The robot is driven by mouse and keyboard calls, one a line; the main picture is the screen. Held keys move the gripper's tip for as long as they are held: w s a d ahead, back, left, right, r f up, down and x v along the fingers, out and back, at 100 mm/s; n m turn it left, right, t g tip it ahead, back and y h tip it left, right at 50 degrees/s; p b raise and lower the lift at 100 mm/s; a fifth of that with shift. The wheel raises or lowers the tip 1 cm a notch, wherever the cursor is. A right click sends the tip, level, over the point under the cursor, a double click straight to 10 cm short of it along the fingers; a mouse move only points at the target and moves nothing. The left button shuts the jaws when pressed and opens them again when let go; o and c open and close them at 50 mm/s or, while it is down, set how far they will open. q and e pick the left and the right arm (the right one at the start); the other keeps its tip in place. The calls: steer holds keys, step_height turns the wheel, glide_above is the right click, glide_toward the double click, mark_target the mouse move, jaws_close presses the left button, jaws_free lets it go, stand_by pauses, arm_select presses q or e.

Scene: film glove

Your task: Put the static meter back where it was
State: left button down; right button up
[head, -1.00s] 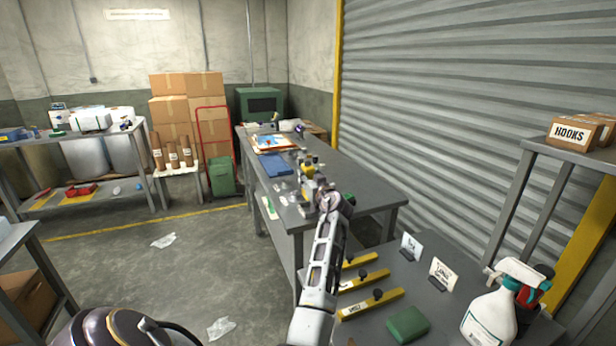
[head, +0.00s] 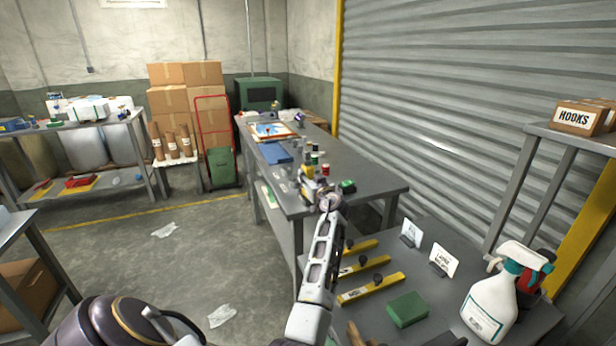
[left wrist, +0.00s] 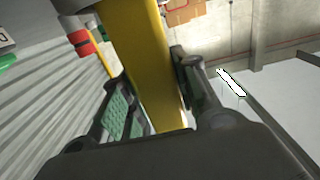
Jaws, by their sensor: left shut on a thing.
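My left gripper (head: 316,190) is over the near end of the long grey table (head: 362,178). It is shut on a yellow thing, likely the static meter. In the left wrist view the yellow body (left wrist: 150,65) stands between the two finger pads (left wrist: 155,112). Its front face and any label are hidden. In the head view the held thing is small and partly covered by my gripper, so I cannot tell whether it touches the tabletop. My right gripper is not in view.
Small jars, one red (head: 325,169), and a green thing (head: 347,186) stand close to my left gripper. A blue folder (head: 276,152) lies farther back. The nearer table holds yellow bars (head: 371,289), cards (head: 444,260), a green block (head: 407,309) and a spray bottle (head: 487,308).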

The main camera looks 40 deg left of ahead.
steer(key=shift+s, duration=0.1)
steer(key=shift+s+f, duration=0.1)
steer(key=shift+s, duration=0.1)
arm_select(q)
steer(key=shift+f, duration=0.15)
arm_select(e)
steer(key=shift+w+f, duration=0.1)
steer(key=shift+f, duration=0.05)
arm_select(q)
steer(key=shift+f+b, duration=0.4)
steer(key=shift+b, duration=0.3)
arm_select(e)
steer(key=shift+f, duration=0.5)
arm_select(q)
steer(key=c, duration=1)
jaws_free()
steer(key=shift+d, duration=0.1)
steer(key=v, duration=0.7)
steer(key=shift+d, duration=0.15)
